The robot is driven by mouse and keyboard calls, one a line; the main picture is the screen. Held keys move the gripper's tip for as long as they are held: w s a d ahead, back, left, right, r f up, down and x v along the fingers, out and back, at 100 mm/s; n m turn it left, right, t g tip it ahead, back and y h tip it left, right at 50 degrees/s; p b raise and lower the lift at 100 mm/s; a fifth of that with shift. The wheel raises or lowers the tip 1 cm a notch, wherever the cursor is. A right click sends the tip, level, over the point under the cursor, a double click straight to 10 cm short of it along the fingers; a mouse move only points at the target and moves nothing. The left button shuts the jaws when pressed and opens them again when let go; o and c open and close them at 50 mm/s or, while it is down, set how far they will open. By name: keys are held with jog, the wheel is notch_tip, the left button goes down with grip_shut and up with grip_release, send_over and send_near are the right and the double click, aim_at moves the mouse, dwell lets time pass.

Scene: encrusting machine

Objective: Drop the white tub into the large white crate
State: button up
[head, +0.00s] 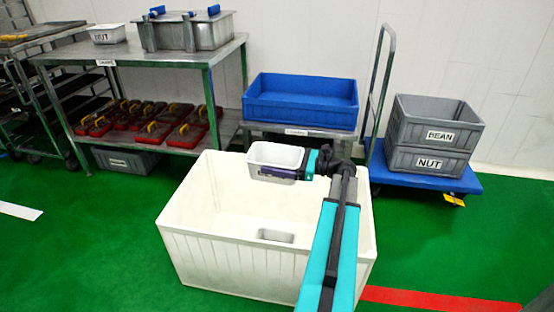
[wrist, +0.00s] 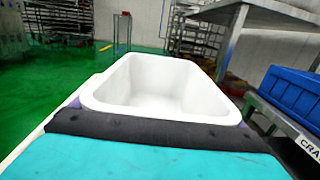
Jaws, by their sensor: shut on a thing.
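The white tub (head: 276,155) is upright and empty in my gripper (head: 290,172), which is shut on its side. It is held over the back part of the large white crate (head: 200,255), about at or above the level of its far rim. In the wrist view the tub (wrist: 160,85) fills the middle, its open top facing up. The gripper's black and teal front edge (wrist: 150,130) lies along the near side of the tub.
A blue crate (head: 300,112) sits on a low stand behind the large crate. A trolley (head: 425,178) with grey BEAN and NUT crates (head: 428,135) stands to the right. A metal table (head: 150,58) with a NUT tub and a steel box is at back left. Green floor is clear at front left.

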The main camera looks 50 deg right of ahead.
jog(key=shift+f+b, duration=2.55)
jog(key=shift+b, duration=0.55)
jog(key=o, duration=0.8)
jog(key=shift+o, duration=0.2)
jog(key=p+v, duration=0.5)
jog(key=v, duration=0.8)
jog(key=shift+s, duration=0.35)
jog(key=shift+d+r+p, duration=0.1)
jog(key=shift+p, duration=0.2)
